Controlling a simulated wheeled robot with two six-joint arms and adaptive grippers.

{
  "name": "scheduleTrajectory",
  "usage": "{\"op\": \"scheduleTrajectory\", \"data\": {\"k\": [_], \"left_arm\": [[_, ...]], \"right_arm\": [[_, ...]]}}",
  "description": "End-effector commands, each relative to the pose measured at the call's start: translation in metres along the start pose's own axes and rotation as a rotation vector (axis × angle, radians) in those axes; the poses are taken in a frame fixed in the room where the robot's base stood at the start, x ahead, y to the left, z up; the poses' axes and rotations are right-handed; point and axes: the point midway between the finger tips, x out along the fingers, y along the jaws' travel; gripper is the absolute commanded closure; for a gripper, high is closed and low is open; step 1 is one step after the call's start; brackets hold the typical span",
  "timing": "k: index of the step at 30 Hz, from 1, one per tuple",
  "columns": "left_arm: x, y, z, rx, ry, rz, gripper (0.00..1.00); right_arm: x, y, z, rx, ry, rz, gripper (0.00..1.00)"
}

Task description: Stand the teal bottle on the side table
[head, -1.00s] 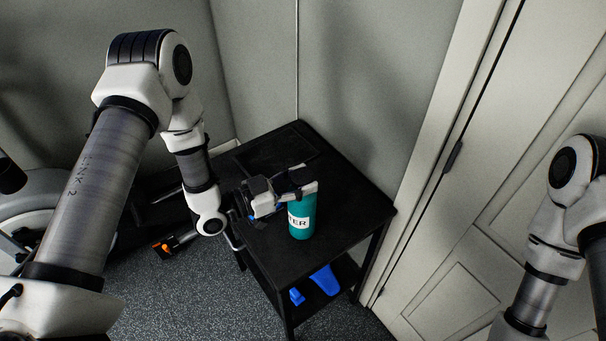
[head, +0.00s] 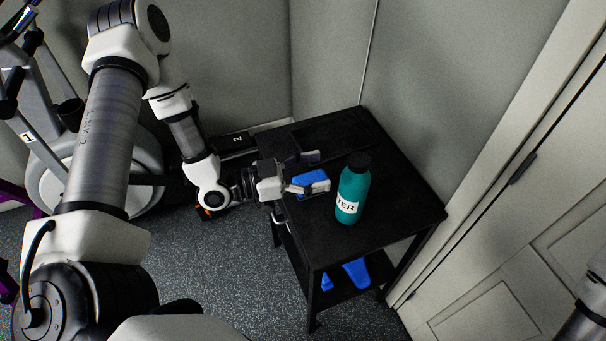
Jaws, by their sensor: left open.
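The teal bottle (head: 351,190) with a black cap and a white label stands upright on the black side table (head: 397,200), near its middle. My left gripper (head: 310,173) is open and empty just left of the bottle, apart from it, above the table's left part. My right gripper is out of view; only a bit of my right arm shows at the lower right edge.
A blue object (head: 311,183) lies on the tabletop beside my left gripper, partly hidden by it. Another blue item (head: 356,272) is on the lower shelf. Walls close in behind the table, a door (head: 500,220) stands at right, and an exercise machine (head: 90,165) at left.

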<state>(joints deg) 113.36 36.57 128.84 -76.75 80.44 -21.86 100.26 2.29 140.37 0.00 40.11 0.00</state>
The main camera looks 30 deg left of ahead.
Motion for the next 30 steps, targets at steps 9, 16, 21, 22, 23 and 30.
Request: {"op": "scheduleTrajectory", "data": {"k": [9,16,21,22,23,30], "left_arm": [[-0.032,0.000,-0.001,0.001,0.001,0.000,0.29],[-0.023,0.008,0.034,-0.098,-0.163,-0.022,0.29],[-0.042,0.051,0.147,-0.398,-0.732,-0.179,0.29],[-0.055,0.062,0.166,-0.450,-0.846,-0.226,0.29],[-0.069,0.073,0.181,-0.496,-0.954,-0.277,0.29],[-0.164,0.129,0.224,-0.665,-1.447,-0.634,0.29]], "right_arm": [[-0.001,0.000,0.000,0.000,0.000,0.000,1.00],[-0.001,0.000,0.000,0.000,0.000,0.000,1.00],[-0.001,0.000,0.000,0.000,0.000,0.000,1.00],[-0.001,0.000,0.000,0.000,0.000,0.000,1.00],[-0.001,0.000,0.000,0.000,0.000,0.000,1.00],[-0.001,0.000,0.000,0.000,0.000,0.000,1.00]]}}
